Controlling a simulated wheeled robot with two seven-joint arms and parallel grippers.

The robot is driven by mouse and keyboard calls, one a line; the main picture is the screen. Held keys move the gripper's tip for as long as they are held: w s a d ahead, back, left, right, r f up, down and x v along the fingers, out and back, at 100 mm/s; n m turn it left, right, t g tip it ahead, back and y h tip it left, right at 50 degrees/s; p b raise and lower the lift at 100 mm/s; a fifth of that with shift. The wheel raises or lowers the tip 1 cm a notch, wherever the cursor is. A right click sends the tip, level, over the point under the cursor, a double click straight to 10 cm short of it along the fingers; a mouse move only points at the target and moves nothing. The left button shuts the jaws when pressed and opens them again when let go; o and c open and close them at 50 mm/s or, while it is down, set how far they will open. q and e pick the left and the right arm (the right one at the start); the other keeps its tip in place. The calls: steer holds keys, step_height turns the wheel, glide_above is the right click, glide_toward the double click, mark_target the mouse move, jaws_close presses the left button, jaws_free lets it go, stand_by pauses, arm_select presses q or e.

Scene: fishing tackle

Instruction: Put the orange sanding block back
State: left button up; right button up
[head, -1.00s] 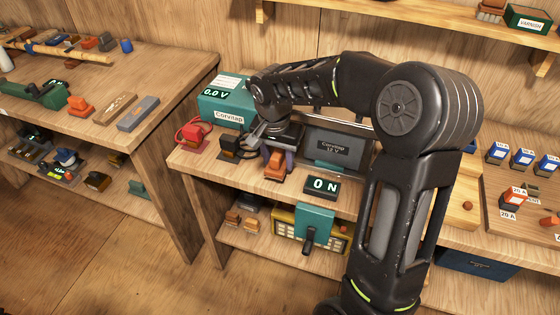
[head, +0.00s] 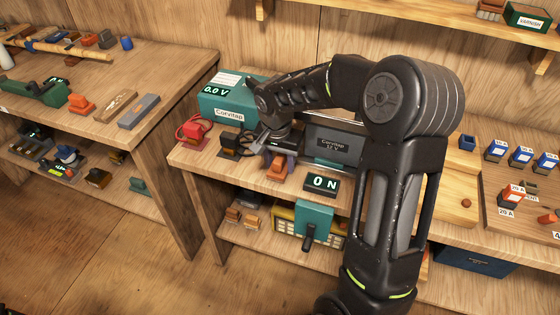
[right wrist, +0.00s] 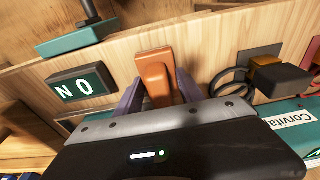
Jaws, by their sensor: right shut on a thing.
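An orange sanding block (head: 277,170) is at the middle bench, in front of the grey Corvitap unit. My right gripper (right wrist: 156,88) is shut on it, with a purple-grey finger on each side. The right wrist view also shows the orange block (right wrist: 154,70) between the fingers, its far end sticking out beyond them. In the head view the hand covers part of the block, and I cannot tell whether its underside touches the bench top. My left gripper is out of view.
A black "0 N" display (head: 321,184) stands close to the right of the block. A black clamp (head: 230,143) and a red one (head: 195,130) are to the left, before the teal 0.0 V box (head: 226,106). Another orange block (head: 80,103) sits on the left bench.

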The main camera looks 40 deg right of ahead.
mark_target(278, 160)
steer(key=shift+f, duration=0.2)
steer(key=o, duration=1.2)
steer(key=shift+r, duration=0.15)
steer(key=r, duration=0.4)
steer(key=a+r, duration=0.1)
steer(key=r, duration=0.3)
steer(key=s+r, duration=0.1)
steer(key=r, duration=0.3)
steer(key=shift+a, duration=0.2)
